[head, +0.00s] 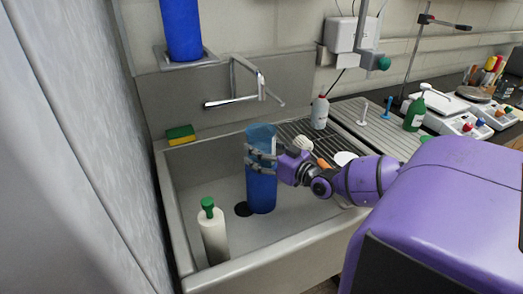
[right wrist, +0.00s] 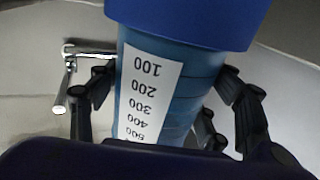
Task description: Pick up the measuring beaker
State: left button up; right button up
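The measuring beaker (head: 262,190) stands out as a tall blue vessel, upright in or just above the sink beside the drain. I cannot tell whether its base touches the sink floor. My right gripper (head: 261,157) reaches in from the right, with its dark fingers around the beaker's upper part. In the right wrist view the beaker (right wrist: 195,90) shows its white scale label upside down, between the gripper's fingers (right wrist: 165,88). The fingertips bend inward close against both sides; the exact contact is partly hidden. My left gripper is not in view.
A white bottle with a green cap (head: 213,235) stands in the sink's front left. A sponge (head: 180,134) lies on the back left rim. A small bottle (head: 320,112) stands on the drainboard. The sink wall (head: 270,262) is in front.

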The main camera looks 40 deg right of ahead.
jog(key=c, duration=0.9)
jog(key=shift+r, duration=0.1)
